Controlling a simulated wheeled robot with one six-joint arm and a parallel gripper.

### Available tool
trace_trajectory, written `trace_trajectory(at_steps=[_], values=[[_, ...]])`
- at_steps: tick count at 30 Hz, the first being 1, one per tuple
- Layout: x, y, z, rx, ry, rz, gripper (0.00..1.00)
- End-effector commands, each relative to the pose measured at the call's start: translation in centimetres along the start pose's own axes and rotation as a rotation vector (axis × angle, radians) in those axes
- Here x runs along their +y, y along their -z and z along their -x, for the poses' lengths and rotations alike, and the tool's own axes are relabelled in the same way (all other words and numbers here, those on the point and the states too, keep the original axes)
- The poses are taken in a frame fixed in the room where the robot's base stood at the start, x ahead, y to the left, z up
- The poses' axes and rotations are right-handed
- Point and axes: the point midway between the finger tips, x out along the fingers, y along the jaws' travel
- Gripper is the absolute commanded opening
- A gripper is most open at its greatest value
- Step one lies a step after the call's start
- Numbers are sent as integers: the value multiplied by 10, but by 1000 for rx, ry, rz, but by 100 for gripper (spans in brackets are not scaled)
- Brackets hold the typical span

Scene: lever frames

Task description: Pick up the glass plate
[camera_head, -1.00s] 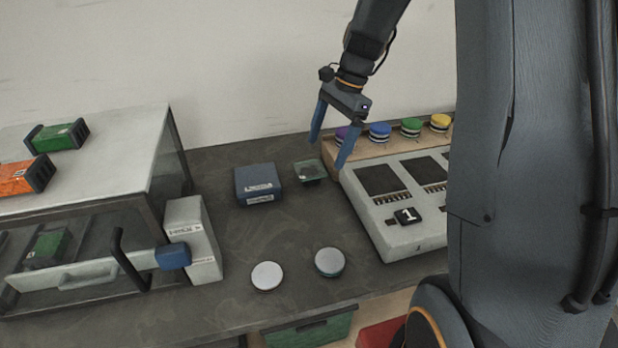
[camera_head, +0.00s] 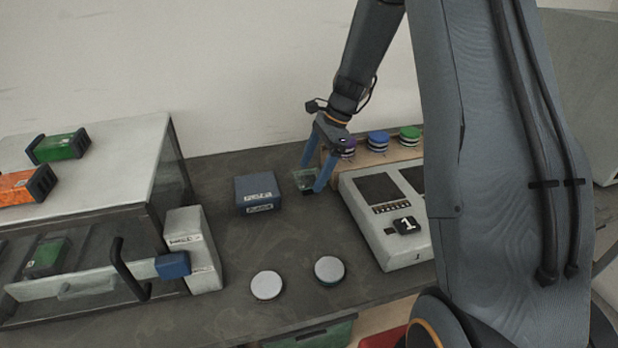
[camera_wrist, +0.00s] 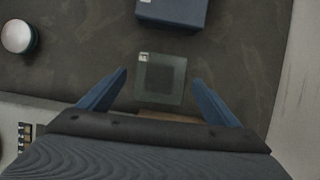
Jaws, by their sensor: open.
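The glass plate (camera_wrist: 160,78) is a small, greenish, see-through square with a white label in one corner. In the wrist view it lies between and just ahead of the two blue fingers. In the head view the glass plate (camera_head: 306,180) sits right of the blue box, partly covered by my gripper. My gripper (camera_head: 311,182) is open, with a finger on either side of the plate. It also shows in the wrist view (camera_wrist: 162,82). I see no finger touching the plate, and how high the fingertips are above the counter is hard to tell.
A blue box (camera_head: 257,192) stands just left of the plate. A grey device with dark panels (camera_head: 400,250) is close on the right, with coloured round knobs (camera_head: 378,143) behind it. Two white-topped round pieces (camera_head: 267,284) (camera_head: 329,270) lie toward the front. The dark counter between is clear.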

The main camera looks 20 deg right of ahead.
Motion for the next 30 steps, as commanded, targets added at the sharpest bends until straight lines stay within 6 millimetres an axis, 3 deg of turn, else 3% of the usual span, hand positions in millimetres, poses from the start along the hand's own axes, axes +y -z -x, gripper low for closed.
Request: trace_trajectory(at_steps=[5, 14, 23, 30], values=[[0, 0, 0, 0, 0, 0, 84], [0, 0, 0, 0, 0, 0, 36], [-1, -2, 6, 0, 2, 1, 36], [-2, -17, 43, 1, 5, 3, 36]])
